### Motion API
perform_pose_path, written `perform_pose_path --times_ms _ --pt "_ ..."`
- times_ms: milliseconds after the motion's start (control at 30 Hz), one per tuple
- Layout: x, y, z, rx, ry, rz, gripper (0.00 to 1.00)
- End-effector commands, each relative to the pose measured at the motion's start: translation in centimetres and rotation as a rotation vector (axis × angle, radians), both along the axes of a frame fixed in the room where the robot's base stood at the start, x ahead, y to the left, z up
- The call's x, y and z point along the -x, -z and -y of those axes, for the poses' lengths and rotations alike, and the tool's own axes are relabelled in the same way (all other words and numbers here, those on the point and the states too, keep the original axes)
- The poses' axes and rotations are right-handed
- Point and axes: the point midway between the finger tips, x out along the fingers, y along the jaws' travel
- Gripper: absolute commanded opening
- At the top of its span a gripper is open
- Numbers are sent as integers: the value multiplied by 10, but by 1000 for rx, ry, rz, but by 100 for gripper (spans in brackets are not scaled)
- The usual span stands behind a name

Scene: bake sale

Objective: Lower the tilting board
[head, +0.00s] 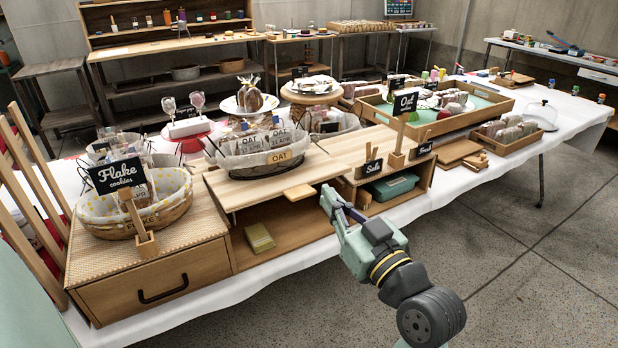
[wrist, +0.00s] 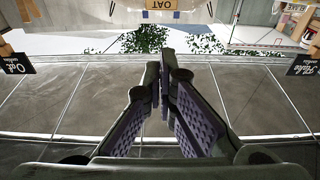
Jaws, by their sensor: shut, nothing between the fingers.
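The tilting board (head: 245,192) is a pale wooden panel over an open cubby in the middle of the table. A small wooden tab (head: 299,192) sticks out at its front edge. A lined wire basket (head: 262,162) with an OAT tag sits on the board. I cannot tell the board's exact tilt from this angle. My gripper (head: 327,194) is in front of the cubby's right side, right of the tab and apart from it. In the wrist view my gripper (wrist: 166,72) has its fingers together and empty; the board's surface is not clear there.
A yellow packet (head: 259,237) lies in the cubby under the board. A wooden drawer box (head: 165,280) with a Flake cookies basket (head: 105,215) stands left. A cubby with a teal box (head: 392,185) is right. The floor (head: 500,260) in front is free.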

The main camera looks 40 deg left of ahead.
Motion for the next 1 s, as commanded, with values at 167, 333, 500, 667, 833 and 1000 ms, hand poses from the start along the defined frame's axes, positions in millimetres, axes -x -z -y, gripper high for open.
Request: perform_pose_path --times_ms 167,333,500,667,833,1000 --pt "0 2 1 5 -2 -5 0" --pt "0 2 1 5 -2 -4 0" --pt "-2 4 -5 6 -5 -2 0" --pt "-7 4 -19 6 -5 3 0" --pt "-19 -10 -50 6 -7 -6 0" --pt "-34 -15 -84 6 -5 -5 0"
